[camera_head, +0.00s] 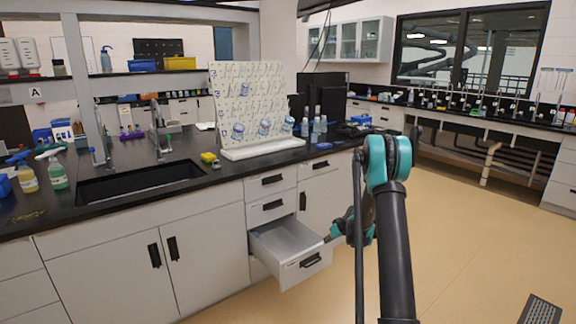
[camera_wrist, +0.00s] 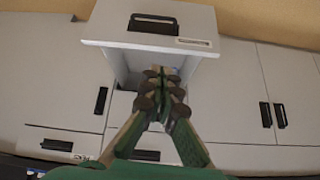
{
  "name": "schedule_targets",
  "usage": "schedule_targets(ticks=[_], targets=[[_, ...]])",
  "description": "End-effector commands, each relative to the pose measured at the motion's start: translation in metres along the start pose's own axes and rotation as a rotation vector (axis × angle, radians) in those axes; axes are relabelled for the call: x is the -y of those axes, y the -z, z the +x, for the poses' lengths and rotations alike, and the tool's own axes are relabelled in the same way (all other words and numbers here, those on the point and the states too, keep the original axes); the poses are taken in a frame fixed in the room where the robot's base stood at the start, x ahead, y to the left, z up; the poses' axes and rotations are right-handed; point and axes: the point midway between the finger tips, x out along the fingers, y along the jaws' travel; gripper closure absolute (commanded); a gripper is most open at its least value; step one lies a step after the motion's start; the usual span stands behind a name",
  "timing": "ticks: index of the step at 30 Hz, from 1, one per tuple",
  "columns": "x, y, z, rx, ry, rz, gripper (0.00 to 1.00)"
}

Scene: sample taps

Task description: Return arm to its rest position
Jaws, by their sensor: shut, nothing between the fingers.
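My arm (camera_head: 390,225) reaches forward at the right of the lab bench, its teal joint raised beside the counter. My gripper (camera_head: 331,236) is small and partly hidden behind the arm in the head view, at the right side of an open drawer (camera_head: 310,274). In the wrist view my gripper (camera_wrist: 161,78) is shut and empty, its fingertips together over the opening of the drawer (camera_wrist: 115,33). I cannot tell whether the fingers touch the drawer.
The bench (camera_head: 120,232) with a sink (camera_head: 140,182) is at left. A white pegboard rack (camera_head: 250,100) and bottles (camera_head: 57,174) stand on it. Open floor (camera_head: 480,235) lies to the right, before another counter (camera_head: 470,110).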

Motion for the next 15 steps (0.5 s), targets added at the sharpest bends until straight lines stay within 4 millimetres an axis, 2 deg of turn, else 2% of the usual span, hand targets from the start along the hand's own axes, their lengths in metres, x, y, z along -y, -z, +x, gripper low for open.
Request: schedule_targets(ticks=[1, 8, 15], targets=[[0.010, 0.002, -0.019, 0.012, -0.004, 0.012, 1.00], [0.049, -0.003, -0.097, 0.066, -0.038, 0.085, 1.00], [0.094, -0.027, -0.172, 0.118, -0.078, 0.161, 1.00]])
